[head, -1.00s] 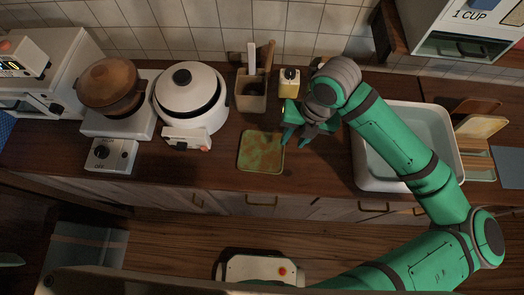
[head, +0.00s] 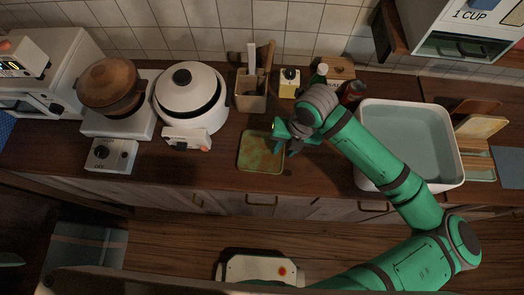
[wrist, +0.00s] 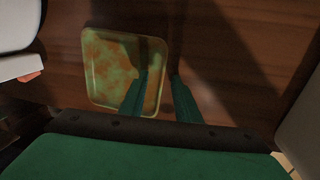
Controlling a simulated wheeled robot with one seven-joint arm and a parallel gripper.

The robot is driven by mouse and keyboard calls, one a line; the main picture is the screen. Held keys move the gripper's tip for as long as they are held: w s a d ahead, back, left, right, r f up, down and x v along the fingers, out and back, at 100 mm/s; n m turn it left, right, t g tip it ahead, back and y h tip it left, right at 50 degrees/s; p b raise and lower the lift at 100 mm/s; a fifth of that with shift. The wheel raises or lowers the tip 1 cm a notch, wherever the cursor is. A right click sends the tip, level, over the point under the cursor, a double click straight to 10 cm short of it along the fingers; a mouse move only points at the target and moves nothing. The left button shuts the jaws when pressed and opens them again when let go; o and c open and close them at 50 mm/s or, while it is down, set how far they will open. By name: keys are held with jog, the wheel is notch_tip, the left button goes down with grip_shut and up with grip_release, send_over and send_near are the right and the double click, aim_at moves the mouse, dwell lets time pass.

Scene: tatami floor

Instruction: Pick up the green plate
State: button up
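The green plate (head: 258,160) is square with rounded corners, mottled green and brown, and lies flat on the dark wooden counter. My gripper (head: 284,142) is at the plate's upper right corner in the head view. In the wrist view my gripper (wrist: 159,78) is open, with a narrow gap between its fingers. The left finger overlaps the right part of the plate (wrist: 108,68) there, and the right finger is over bare counter. The plate's right rim lies between them in the picture. I cannot tell whether a finger touches the plate.
A utensil holder (head: 251,97) and a small yellow container (head: 290,84) stand behind the plate. A white rice cooker (head: 190,100) is to the left, and a white sink basin (head: 364,170) is to the right. The counter in front of the plate is narrow.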

grip_shut()
jog(key=shift+a+r, duration=0.1)
